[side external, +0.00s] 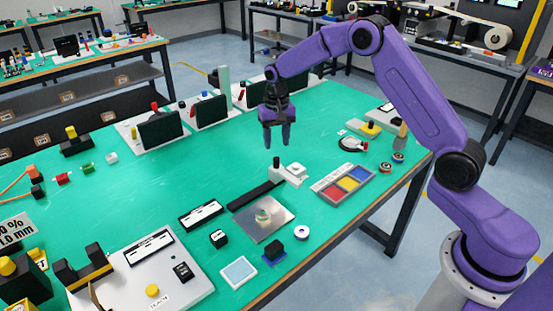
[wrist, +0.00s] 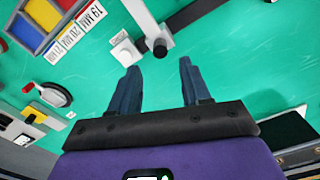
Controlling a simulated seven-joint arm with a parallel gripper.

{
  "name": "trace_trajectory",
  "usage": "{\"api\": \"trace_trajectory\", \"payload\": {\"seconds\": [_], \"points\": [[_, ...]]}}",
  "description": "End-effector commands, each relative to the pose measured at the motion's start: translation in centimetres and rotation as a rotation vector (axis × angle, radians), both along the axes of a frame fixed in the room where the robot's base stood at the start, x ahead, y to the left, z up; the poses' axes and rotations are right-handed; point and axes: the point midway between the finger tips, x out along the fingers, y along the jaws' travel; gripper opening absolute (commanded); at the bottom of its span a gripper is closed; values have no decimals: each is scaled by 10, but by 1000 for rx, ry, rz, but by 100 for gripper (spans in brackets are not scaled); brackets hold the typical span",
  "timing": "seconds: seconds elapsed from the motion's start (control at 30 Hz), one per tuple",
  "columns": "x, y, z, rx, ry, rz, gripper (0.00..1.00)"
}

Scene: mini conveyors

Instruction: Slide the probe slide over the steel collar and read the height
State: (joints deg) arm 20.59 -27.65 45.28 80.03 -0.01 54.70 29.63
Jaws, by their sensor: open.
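My gripper (side external: 277,140) is open and empty, fingers pointing down, above the green table. In the side view it is above and behind the probe slide (side external: 291,174), a white block and arm with a black knob (side external: 276,161). The slide is at the far end of a dark rail (side external: 256,196). In the wrist view the probe slide (wrist: 143,16) and its black knob (wrist: 157,47) are just beyond my fingertips (wrist: 160,66), apart from them. A small round metallic piece, likely the steel collar (side external: 264,215), sits on a square steel plate (side external: 273,229) at the rail's near end.
A tray with red, yellow and blue compartments (side external: 317,186) is right of the slide. Dark panels (side external: 160,131) stand behind.

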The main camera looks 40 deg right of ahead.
Motion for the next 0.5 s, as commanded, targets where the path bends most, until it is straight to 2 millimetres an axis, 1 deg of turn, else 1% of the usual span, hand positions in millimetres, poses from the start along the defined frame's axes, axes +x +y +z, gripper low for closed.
{"api": "trace_trajectory", "payload": {"seconds": [0.03, 0.2, 0.33, 0.5], "points": [[-1, 0, -11, 0, 4, 1, 47], [-1, 0, -41, -1, 4, 1, 47], [-1, 0, -58, 0, 3, 1, 47], [0, 0, -71, 0, 0, 1, 47]]}}
